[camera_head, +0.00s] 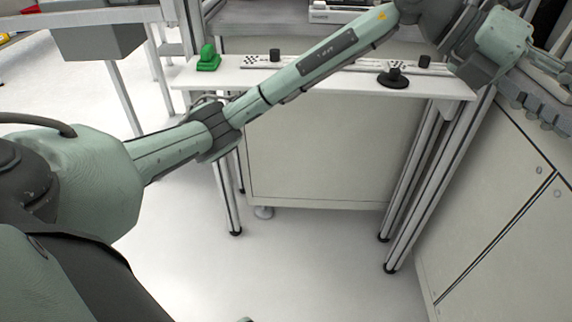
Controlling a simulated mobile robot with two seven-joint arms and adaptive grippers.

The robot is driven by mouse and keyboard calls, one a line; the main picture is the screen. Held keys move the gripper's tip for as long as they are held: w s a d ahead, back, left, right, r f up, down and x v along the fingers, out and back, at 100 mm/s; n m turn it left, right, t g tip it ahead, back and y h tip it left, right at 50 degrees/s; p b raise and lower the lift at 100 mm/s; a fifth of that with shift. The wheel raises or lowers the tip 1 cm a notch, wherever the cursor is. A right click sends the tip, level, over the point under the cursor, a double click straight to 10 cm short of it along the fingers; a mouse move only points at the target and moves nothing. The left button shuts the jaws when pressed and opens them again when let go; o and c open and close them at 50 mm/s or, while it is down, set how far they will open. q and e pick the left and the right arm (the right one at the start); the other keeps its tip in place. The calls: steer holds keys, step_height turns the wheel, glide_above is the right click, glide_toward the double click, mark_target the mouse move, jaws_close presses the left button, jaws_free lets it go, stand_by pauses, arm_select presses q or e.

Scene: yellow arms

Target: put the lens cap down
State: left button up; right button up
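A black round disc with a raised knob (393,78) lies on the white shelf board (330,81), right of its middle. It may be the lens cap, but I cannot tell for sure. My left arm, pale green in this view, reaches from the lower left over the board to the upper right. Its wrist is at the upper right, right of the disc and apart from it. The fingers of my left gripper cannot be made out. My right gripper is not seen.
A green block (208,60) stands at the board's left end. Small black knobs (275,56) (424,61) stand along the board. A pale cabinet (505,215) is at the right. The board's legs (420,180) reach the floor. Open floor (290,265) lies in front.

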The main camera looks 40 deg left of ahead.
arm_select(q)
step_height(320, 180, up, 4)
steer(key=s+d+n+h, duration=0.2)
steer(key=s+h, duration=0.1)
steer(key=h, duration=0.2)
steer(key=w+a+r+n+t+h, duration=0.2)
steer(key=w+a+r+n+t, duration=0.15)
steer(key=a+n+t, duration=0.6)
steer(key=w+a+f+n+t+y, duration=0.3)
steer(key=a+f+n+t+y, duration=0.7)
steer(key=a+f+n+y, duration=0.8)
steer(key=s+a+f+n+g+y, duration=0.1)
steer(key=s+f+n+g+y, duration=0.1)
steer(key=s+f+n+g, duration=0.3)
steer(key=s+a+f+n+g+y, duration=0.1)
steer(key=f+n+y, duration=0.15)
steer(key=f, duration=0.45)
steer(key=s+a+f+n+g, duration=0.1)
steer(key=s+a+f+g, duration=0.1)
steer(key=s+f+g, duration=0.6)
steer(key=s+f, duration=0.5)
steer(key=s, duration=0.3)
steer(key=shift+s+n+h, duration=0.3)
steer(key=shift+h, duration=0.05)
